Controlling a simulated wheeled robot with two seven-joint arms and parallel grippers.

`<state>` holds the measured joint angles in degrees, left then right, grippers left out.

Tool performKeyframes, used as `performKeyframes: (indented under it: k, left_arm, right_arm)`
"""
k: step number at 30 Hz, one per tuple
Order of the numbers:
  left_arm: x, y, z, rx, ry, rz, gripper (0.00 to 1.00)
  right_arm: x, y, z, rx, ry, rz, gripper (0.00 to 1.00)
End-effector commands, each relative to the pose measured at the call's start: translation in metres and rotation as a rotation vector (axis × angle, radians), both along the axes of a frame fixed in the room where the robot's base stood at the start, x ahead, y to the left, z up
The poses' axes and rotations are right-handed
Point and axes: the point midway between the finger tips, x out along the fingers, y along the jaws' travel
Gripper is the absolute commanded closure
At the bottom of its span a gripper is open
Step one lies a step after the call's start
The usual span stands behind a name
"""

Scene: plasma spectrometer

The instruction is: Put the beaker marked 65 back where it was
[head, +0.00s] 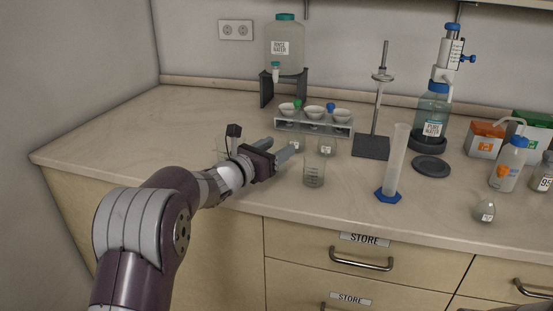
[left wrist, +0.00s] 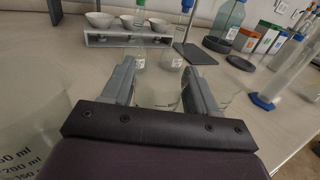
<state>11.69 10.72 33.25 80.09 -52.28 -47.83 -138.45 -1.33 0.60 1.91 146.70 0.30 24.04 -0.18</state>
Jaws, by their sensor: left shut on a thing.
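My left gripper (head: 290,152) reaches in low over the bench in the head view, left of a clear graduated beaker (head: 314,174). In the left wrist view its two fingers (left wrist: 162,88) stand apart, with faint clear glass between them; I take this as a beaker gripped there, mostly lost against the bench. Two small labelled glass vessels stand beyond the fingertips, one on the left (left wrist: 140,60) and one on the right (left wrist: 172,62). I cannot read the number 65 on any of them. My right gripper is not in view.
A rack with white bowls (head: 313,127) stands behind. A measuring cylinder (head: 396,162) with a blue foot and a stand base (head: 371,147) are to the right. Large ml graduations (left wrist: 25,160) show close at the wrist view's lower left. The bench's left part is clear.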

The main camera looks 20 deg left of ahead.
Motion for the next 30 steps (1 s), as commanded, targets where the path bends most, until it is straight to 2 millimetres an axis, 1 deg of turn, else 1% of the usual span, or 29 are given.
performKeyframes:
  k: [1,3,10,14,15,16,17,24,26,28,30]
  left_arm:
    - [0.0,0.0,-0.009,0.0,0.001,-0.001,0.79]
    - [0.0,0.0,-0.014,0.0,-0.001,0.0,0.79]
    - [0.0,0.0,-0.013,0.001,-0.001,0.0,0.79]
    - [0.0,0.0,-0.017,0.0,-0.002,0.0,0.79]
    - [0.0,0.0,-0.015,0.001,-0.001,0.0,0.29]
    - [0.0,0.0,-0.015,0.001,-0.001,0.0,0.19]
    - [0.0,0.0,-0.015,0.001,-0.001,0.0,0.16]
    - [0.0,0.0,-0.014,0.001,-0.001,0.0,0.16]
    - [0.0,0.0,-0.012,0.001,-0.001,0.0,0.16]
    - [-0.005,0.003,-0.013,0.001,0.0,0.001,0.16]
    - [-0.016,0.008,-0.012,0.001,-0.002,0.002,0.16]
  right_arm:
    - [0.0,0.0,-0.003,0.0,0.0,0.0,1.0]
    - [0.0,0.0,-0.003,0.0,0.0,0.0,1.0]
    - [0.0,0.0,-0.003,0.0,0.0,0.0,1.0]
    - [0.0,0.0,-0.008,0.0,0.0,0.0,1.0]
    - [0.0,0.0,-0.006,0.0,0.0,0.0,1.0]
    - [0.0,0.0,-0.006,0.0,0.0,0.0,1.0]
    - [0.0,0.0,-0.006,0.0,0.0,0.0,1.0]
    - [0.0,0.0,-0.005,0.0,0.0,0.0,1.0]
    - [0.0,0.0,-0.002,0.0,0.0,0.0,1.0]
    - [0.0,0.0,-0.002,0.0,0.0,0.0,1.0]
    - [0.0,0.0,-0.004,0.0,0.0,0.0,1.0]
